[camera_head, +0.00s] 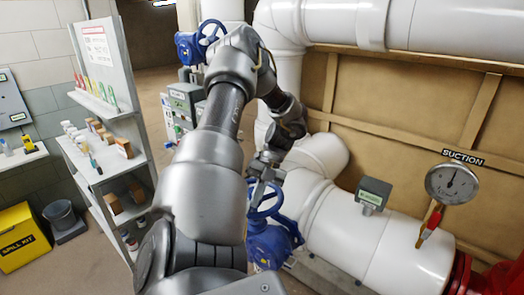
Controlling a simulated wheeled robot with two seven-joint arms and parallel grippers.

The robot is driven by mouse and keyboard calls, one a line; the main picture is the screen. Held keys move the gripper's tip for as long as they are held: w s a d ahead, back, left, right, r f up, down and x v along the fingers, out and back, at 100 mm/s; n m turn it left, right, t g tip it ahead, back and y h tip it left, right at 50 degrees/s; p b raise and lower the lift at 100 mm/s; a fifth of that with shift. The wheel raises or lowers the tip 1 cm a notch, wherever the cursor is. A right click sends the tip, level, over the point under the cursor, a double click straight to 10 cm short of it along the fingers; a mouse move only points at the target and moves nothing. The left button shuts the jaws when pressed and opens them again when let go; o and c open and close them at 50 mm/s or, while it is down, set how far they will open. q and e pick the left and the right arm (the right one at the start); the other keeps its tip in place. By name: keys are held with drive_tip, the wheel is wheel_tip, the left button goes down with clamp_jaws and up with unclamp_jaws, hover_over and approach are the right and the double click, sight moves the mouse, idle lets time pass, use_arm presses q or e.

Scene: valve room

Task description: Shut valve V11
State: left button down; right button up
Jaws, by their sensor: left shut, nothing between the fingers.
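A blue valve (268,247) with a blue handwheel (277,206) stands at the lower middle, beside the large white pipe. My left arm reaches across the middle of the view. My left gripper (260,189) points down at the handwheel, with its fingers shut and nothing held. Its fingertips overlap the wheel in the picture; I cannot tell whether they touch it. My arm hides part of the valve and wheel. Another blue valve (187,48) with a handwheel (209,32) is at the top, partly behind my arm. I cannot read V11 on either. My right gripper is out of view.
White pipes (350,235) fill the right side, with a labelled grey box (373,194) and a SUCTION gauge (452,183). A shelf rack (92,172) with small items stands left. A yellow spill kit (24,238) and dark bucket (63,220) are on the floor.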

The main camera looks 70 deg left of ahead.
use_arm(q)
drive_tip(key=shift+s+a+f+m+y, duration=0.15)
drive_tip(key=shift+s+a+m, duration=0.15)
drive_tip(key=shift+s, duration=0.2)
drive_tip(key=shift+s+a+r+m+y, duration=0.1)
drive_tip(key=shift+s+a+m+y, duration=0.15)
drive_tip(key=shift+s, duration=0.25)
idle(0.3)
